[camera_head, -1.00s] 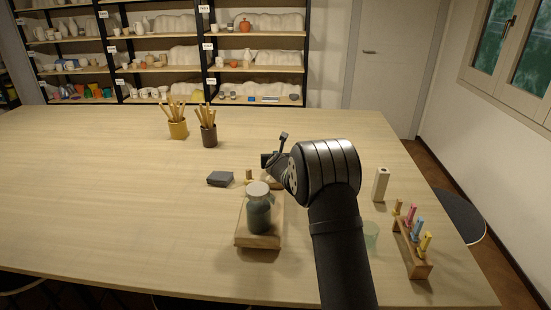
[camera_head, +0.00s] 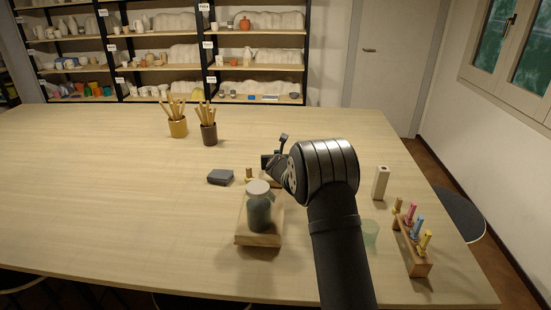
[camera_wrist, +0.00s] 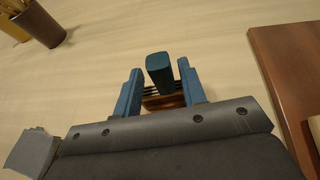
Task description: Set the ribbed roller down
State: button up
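The ribbed roller (camera_wrist: 160,72) shows in the wrist view between my fingers. It has a dark teal, block-like handle, with dark ribs and a brown part below. My gripper (camera_wrist: 162,85) has two blue fingers, one on each side of it, and appears closed on it. The ribbed part reaches about from finger to finger. Its lower part is hidden by the gripper body. In the head view my gripper (camera_head: 272,163) is mostly hidden behind my wrist, over the table's middle. I cannot tell whether the roller touches the table.
A lidded jar (camera_head: 259,212) stands on a wooden board (camera_head: 257,240) in front. A reddish-brown board (camera_wrist: 288,75) lies right of my gripper. A tool rack (camera_head: 413,256) stands at right. The left table is clear.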

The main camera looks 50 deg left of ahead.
jog(key=shift+d+f, duration=0.1)
jog(key=shift+f, duration=0.1)
jog(key=shift+r, duration=0.5)
jog(key=v, duration=0.6)
jog(key=shift+s+d+r, duration=0.2)
jog(key=shift+d+r, duration=0.05)
jog(key=shift+o, duration=0.4)
jog(key=shift+s+d+r, duration=0.15)
jog(key=shift+s+d, duration=0.05)
jog(key=shift+d, duration=0.05)
